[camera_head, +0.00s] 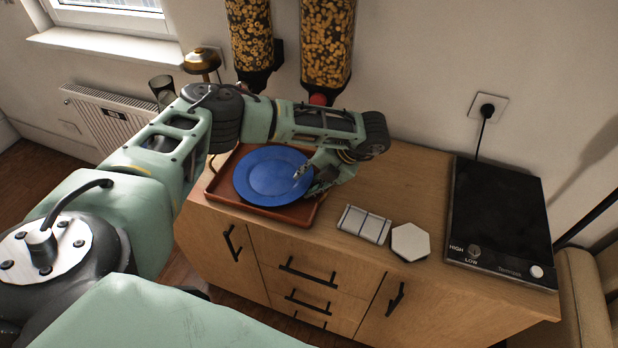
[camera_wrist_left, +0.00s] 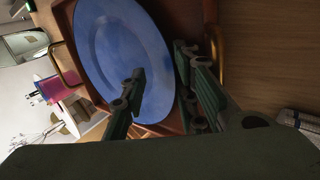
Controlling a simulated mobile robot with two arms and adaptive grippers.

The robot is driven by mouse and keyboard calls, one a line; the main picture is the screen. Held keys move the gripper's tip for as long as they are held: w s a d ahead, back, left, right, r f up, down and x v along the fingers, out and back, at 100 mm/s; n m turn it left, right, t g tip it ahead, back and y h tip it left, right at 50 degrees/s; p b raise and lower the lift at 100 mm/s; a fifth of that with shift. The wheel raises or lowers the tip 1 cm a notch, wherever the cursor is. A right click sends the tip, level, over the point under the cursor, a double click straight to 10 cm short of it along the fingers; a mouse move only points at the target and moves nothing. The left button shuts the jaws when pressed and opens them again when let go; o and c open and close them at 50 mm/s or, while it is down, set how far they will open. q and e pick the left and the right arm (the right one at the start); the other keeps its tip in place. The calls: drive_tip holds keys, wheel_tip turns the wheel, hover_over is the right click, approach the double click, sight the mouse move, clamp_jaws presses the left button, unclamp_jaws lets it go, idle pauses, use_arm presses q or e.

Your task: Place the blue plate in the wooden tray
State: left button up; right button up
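The blue plate (camera_head: 262,172) is over the reddish-brown wooden tray (camera_head: 222,191), within its outline. It looks roughly level, but I cannot tell whether it rests fully on the tray floor. In the left wrist view the plate (camera_wrist_left: 112,45) shows inside the tray wall (camera_wrist_left: 65,22). My left gripper (camera_head: 308,181) is at the plate's right rim. In the wrist view its fingers (camera_wrist_left: 160,88) are spread apart, one over the plate's face, the other by the rim. No firm grip on the plate shows. My right gripper is not in view.
The tray stands on a wooden cabinet (camera_head: 420,185). A white ribbed item (camera_head: 364,224) and a white hexagonal piece (camera_head: 410,242) lie to its right, then a black hotplate (camera_head: 500,215). Cereal dispensers (camera_head: 327,45) hang behind my arm.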

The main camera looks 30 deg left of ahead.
use_arm(q)
drive_tip(key=shift+d, duration=0.1)
drive_tip(key=v, duration=1.2)
